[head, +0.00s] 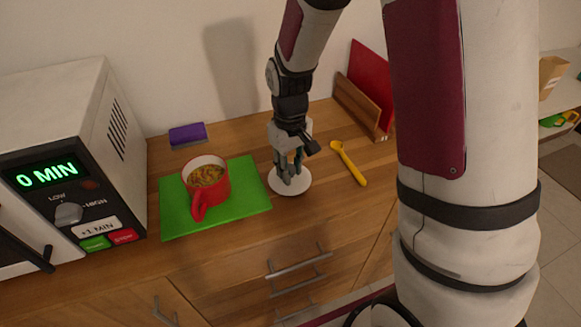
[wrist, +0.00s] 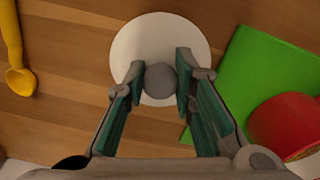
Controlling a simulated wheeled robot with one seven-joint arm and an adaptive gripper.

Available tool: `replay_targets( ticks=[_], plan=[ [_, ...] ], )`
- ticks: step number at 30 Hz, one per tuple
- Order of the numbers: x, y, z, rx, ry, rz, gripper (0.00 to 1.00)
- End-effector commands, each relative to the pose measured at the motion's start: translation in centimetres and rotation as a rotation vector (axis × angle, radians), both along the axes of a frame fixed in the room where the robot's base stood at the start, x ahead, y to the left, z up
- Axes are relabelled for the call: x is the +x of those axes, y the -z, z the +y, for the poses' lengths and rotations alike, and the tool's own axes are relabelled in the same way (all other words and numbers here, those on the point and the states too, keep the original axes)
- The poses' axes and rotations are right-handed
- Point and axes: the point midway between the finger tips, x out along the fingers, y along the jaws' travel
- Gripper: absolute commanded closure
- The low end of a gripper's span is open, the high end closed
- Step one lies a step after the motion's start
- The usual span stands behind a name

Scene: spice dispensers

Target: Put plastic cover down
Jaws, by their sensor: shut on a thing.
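The plastic cover (head: 290,188) is a white round disc at the right edge of the green mat, over the wooden counter. In the wrist view the cover (wrist: 135,45) has a grey round knob (wrist: 160,79) at its middle. My gripper (head: 290,182) points down over the cover. In the wrist view my gripper (wrist: 161,82) has its two fingers on either side of the knob, shut on it. The cover looks level and at or very near the counter; I cannot tell if it touches.
A red mug (head: 207,184) of food stands on the green mat (head: 240,205). A yellow spoon (head: 349,164) lies to the right. A microwave (head: 75,165) stands at the left, a purple sponge (head: 187,134) behind. A wooden rack (head: 357,105) holds a red board (head: 371,80). Bare counter lies between cover and spoon.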

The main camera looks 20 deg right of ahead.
Motion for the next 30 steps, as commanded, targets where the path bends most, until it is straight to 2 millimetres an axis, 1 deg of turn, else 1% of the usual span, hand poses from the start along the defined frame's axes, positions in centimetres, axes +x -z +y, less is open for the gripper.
replay_targets(
  ticks=[4,5,6,7,16,20,23,30],
  plan=[
    [0.0,0.3,0.0,0.0,0.0,0.001,1.0],
    [0.0,0.3,0.0,0.0,0.0,0.001,0.72],
    [0.0,0.3,0.0,0.0,0.0,0.0,0.62],
    [0.0,0.3,0.0,0.0,0.0,0.001,0.56],
    [0.0,0.2,0.0,0.0,0.0,0.001,0.56],
    [0.0,-0.6,0.0,0.001,0.0,-0.002,0.56],
    [0.0,-2.0,0.0,0.0,0.0,-0.003,0.56],
    [0.0,-7.1,0.1,0.0,0.0,-0.005,0.56]
  ],
)
